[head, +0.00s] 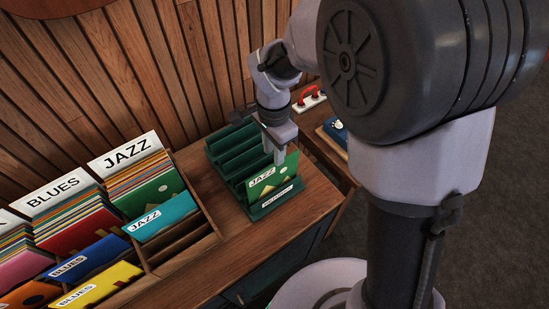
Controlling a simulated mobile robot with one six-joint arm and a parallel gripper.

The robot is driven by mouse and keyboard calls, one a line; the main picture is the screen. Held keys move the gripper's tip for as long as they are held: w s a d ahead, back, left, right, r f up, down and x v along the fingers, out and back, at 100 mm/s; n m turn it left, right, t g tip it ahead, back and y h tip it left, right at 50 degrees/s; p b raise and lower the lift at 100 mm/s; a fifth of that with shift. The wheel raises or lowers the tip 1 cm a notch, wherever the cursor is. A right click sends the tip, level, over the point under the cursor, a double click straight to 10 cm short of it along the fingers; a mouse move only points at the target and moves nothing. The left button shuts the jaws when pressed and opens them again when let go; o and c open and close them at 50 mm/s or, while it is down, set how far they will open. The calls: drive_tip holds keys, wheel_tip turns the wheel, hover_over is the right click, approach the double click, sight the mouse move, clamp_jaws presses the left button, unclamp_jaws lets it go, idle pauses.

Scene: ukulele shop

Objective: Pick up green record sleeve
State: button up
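A green record sleeve (270,185) with a white JAZZ label stands in the front slot of a dark green slotted rack (228,160). Pale yellow shapes show on the sleeve's face. My gripper (279,157) points down at the sleeve's upper edge, and a finger overlaps it in this view. I cannot tell whether the fingers are open or shut on the sleeve, or whether they touch it. Another green sleeve (150,192) is at the front of the rear JAZZ section of the record bin at left.
The wooden record bin (182,247) holds several BLUES and JAZZ sleeves, including a teal JAZZ one (163,219). Bare counter (228,222) lies between bin and rack. A slatted wall (175,80) stands behind. A red-handled object (309,97) and a blue item (337,131) sit at right.

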drive_tip(key=b, duration=0.2)
approach(273, 177)
wheel_tip(273, 177, down, 5)
drive_tip(key=shift+s+d+f, duration=0.1)
drive_tip(key=shift+s+d, duration=0.05)
drive_tip(key=f, duration=0.2)
drive_tip(key=f+b, duration=0.1)
drive_tip(key=f, duration=0.1)
drive_tip(key=f+b, duration=0.1)
drive_tip(key=shift+w+f, duration=0.4)
drive_tip(key=shift+r, duration=0.1)
clamp_jaws()
